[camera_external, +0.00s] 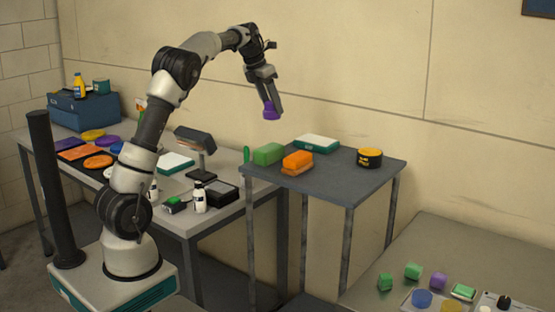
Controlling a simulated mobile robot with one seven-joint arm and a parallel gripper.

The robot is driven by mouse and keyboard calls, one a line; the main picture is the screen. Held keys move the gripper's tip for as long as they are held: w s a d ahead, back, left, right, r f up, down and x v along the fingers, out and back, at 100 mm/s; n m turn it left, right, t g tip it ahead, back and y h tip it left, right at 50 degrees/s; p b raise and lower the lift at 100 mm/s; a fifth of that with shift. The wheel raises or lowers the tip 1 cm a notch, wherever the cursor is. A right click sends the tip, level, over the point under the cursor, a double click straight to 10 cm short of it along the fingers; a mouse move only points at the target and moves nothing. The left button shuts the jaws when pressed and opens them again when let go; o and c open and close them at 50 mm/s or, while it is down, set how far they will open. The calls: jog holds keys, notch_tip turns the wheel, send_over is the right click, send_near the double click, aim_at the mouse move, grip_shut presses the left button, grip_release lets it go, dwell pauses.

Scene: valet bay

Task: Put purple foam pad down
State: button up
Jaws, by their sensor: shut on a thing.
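The purple foam pad (271,110) is a small purple piece held in the air at the end of my arm. My gripper (269,98) is shut on it and points down. It shows in front of the beige wall, above the left part of the grey raised table as pictured. I cannot tell how far the pad is from the table in depth. The gripper's fingers hide part of the pad.
The grey raised table (345,180) holds a green block (268,154), an orange brush (298,161), a white-and-green box (317,143) and a black-and-orange tin (370,157). Its front right is bare. The left bench (185,224) is crowded; a lower table (440,245) holds small blocks.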

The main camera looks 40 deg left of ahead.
jog(key=s+a+n+y+b, duration=0.1)
jog(key=s+a+n, duration=0.25)
jog(key=a, duration=0.85)
jog(key=s+a+n+y+b, duration=0.15)
jog(key=s+a, duration=0.35)
jog(key=a, duration=0.6)
jog(key=s+a+n+y, duration=0.1)
jog(key=s+a+n, duration=0.25)
jog(key=a, duration=0.85)
jog(key=f, duration=2.1)
jog(key=s+f+b, duration=0.1)
jog(key=f, duration=1)
jog(key=shift+s+a+f, duration=0.1)
jog(key=shift+a+f, duration=0.05)
jog(key=shift+a, duration=0.1)
jog(key=shift+f, duration=0.1)
jog(key=o, duration=1)
